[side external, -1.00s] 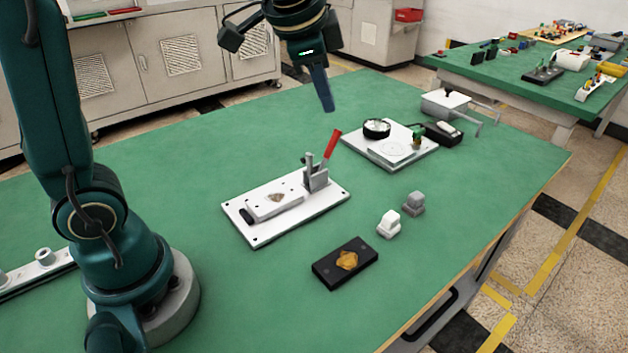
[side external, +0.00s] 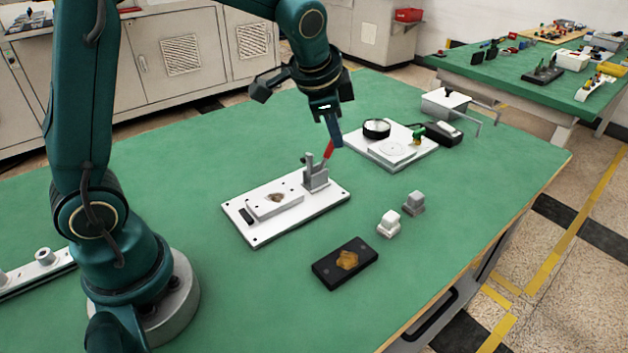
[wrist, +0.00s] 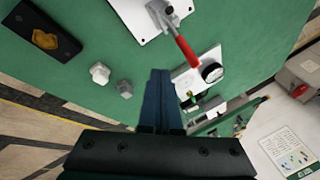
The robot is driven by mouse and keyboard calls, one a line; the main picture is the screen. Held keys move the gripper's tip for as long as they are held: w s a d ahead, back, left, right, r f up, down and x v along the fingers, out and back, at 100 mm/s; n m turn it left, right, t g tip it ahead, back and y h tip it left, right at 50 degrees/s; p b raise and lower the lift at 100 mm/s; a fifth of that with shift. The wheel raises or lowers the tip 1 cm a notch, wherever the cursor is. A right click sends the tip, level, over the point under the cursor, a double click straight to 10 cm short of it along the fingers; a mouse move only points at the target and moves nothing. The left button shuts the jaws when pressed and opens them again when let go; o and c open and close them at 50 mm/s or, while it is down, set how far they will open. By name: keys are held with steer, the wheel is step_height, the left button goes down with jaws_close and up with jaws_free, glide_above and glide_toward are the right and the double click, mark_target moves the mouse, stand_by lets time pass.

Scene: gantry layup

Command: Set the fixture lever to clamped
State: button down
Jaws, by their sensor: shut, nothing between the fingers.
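The fixture is a white base plate (side external: 262,234) with a raised pad and a grey clamp bracket (side external: 316,176). Its red lever (side external: 328,150) stands up from the bracket, tilted right. The lever also shows in the wrist view (wrist: 187,48), with part of the plate (wrist: 140,14). My gripper (side external: 337,144) is shut and empty, fingers pointing down beside the top of the lever. In the side view the fingers cover the lever's tip. In the wrist view the fingertips (wrist: 160,73) appear left of the red handle; I cannot tell whether they touch it.
A second white plate (side external: 428,158) with a round dial (side external: 377,128) stands close behind, right of my gripper. A black block with an amber piece (side external: 330,274), a white block (side external: 388,226) and a grey block (side external: 414,204) lie in front.

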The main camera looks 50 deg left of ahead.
mark_target(332, 144)
steer(key=w+a+f, duration=0.1)
steer(key=a, duration=0.1)
steer(key=w+a+f, duration=0.1)
steer(key=w+f, duration=0.1)
steer(key=shift+a, duration=0.35)
